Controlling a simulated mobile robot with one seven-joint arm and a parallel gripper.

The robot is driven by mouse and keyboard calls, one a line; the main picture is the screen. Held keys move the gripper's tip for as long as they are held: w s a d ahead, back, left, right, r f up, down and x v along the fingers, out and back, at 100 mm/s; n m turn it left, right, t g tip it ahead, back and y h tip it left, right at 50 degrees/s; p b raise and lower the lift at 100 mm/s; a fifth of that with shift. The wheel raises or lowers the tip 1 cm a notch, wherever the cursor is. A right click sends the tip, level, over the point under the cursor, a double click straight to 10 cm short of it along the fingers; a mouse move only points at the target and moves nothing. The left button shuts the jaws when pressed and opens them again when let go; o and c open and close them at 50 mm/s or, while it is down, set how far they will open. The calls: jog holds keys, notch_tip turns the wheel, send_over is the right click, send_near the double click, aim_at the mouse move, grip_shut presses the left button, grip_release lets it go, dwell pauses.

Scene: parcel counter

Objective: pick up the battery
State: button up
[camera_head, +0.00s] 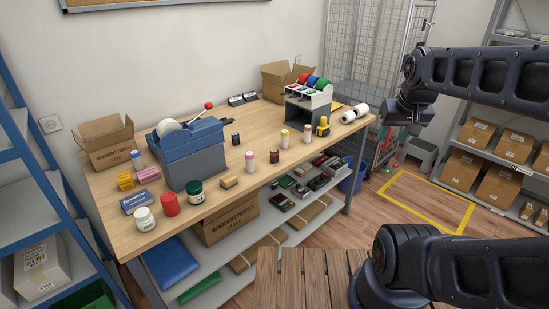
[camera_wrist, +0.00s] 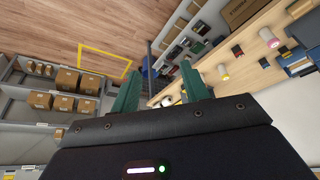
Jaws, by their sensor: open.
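No battery can be told for sure at this size. Two small dark blocks stand on the wooden counter (camera_head: 262,119) and could be batteries: one with a reddish part (camera_head: 274,156) near the front middle, and one dark green-black (camera_head: 236,139) behind it, right of the blue tape dispenser (camera_head: 190,150). My gripper (camera_wrist: 160,82) is open and empty, its green fingers apart. In the head view my gripper (camera_head: 408,121) hangs in the air beyond the counter's right end, well away from both blocks.
White bottles with pink (camera_head: 249,162), yellow (camera_head: 284,139) and orange (camera_head: 307,134) parts stand near the dark blocks. A tape-roll stand (camera_head: 306,105) and white rolls (camera_head: 354,113) are at the right. Jars and small boxes crowd the left.

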jog(key=w+a+m+g, duration=0.1)
jog(key=w+a+m, duration=0.3)
jog(key=w, duration=0.8)
jog(key=m+g+h, duration=0.1)
jog(key=m+g, duration=0.1)
jog(key=m, duration=0.4)
send_over(275, 151)
notch_tip(275, 151, down, 19)
jog(key=shift+w+f, duration=0.15)
jog(key=shift+f, duration=0.05)
jog(key=shift+w+a+f, duration=0.1)
jog(key=shift+a+f, duration=0.1)
jog(key=shift+f, duration=0.2)
jog(key=f, duration=0.5)
jog(key=shift+w+d, duration=0.2)
jog(key=shift+d, duration=0.05)
jog(key=shift+s+f, duration=0.15)
jog(key=shift+f, duration=2.55)
jog(key=c, duration=1)
